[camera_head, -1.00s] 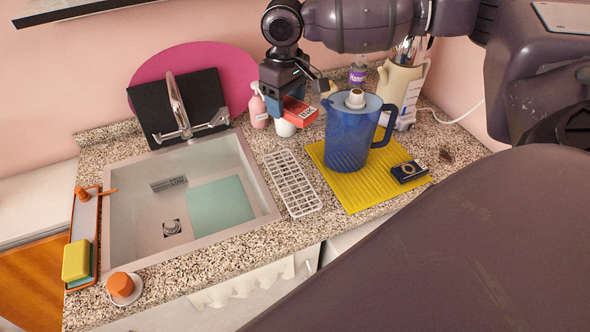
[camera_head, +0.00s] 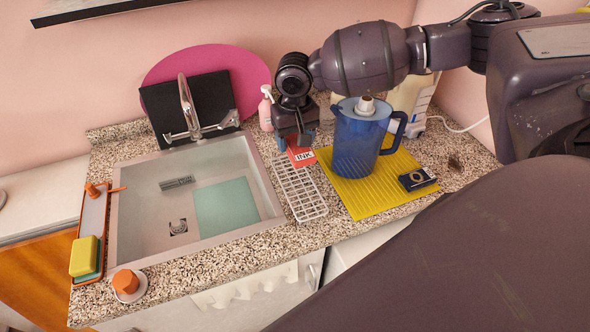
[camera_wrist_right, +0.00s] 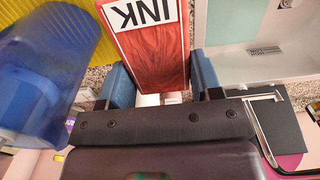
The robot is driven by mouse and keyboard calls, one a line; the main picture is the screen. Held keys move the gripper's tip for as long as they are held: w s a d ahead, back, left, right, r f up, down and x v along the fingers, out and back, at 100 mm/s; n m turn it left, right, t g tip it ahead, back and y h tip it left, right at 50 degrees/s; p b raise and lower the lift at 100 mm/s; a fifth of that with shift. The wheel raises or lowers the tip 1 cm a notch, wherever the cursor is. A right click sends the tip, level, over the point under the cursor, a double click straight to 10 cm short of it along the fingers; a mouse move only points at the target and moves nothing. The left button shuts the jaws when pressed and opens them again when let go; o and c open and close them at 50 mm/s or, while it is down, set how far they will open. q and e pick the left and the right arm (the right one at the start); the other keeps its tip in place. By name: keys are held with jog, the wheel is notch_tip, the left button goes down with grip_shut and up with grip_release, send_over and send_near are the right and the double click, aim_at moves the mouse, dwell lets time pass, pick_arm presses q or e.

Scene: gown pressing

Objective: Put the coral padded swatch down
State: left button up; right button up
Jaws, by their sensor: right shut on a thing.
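The coral swatch (camera_head: 301,157) is a red-coral block with a white label reading INK. My right gripper (camera_head: 295,138) is shut on it, with the arm reaching in from the upper right. In the right wrist view the swatch (camera_wrist_right: 155,55) sits between the two blue fingers of the right gripper (camera_wrist_right: 162,88), its label end pointing away from the palm. In the head view it is at the far end of the white grid rack (camera_head: 298,190). I cannot tell whether it touches the rack or the counter. My left gripper is not in view.
A blue pitcher (camera_head: 354,145) stands close right of the swatch on a yellow ribbed mat (camera_head: 365,202), with a dark box (camera_head: 417,179) beside it. The sink (camera_head: 145,205) is to the left. Speckled counter (camera_head: 262,243) is clear in front.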

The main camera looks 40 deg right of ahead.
send_over(295, 177)
notch_tip(295, 177, down, 6)
jog(key=shift+s+a+f, duration=0.1)
jog(key=shift+f+p, duration=0.3)
jog(key=shift+f, duration=2.1)
jog(key=shift+f, duration=0.2)
jog(key=o, duration=0.9)
jog(key=shift+r, duration=0.15)
notch_tip(295, 177, up, 12)
jog(key=shift+r+b, duration=0.1)
jog(key=shift+b, duration=0.2)
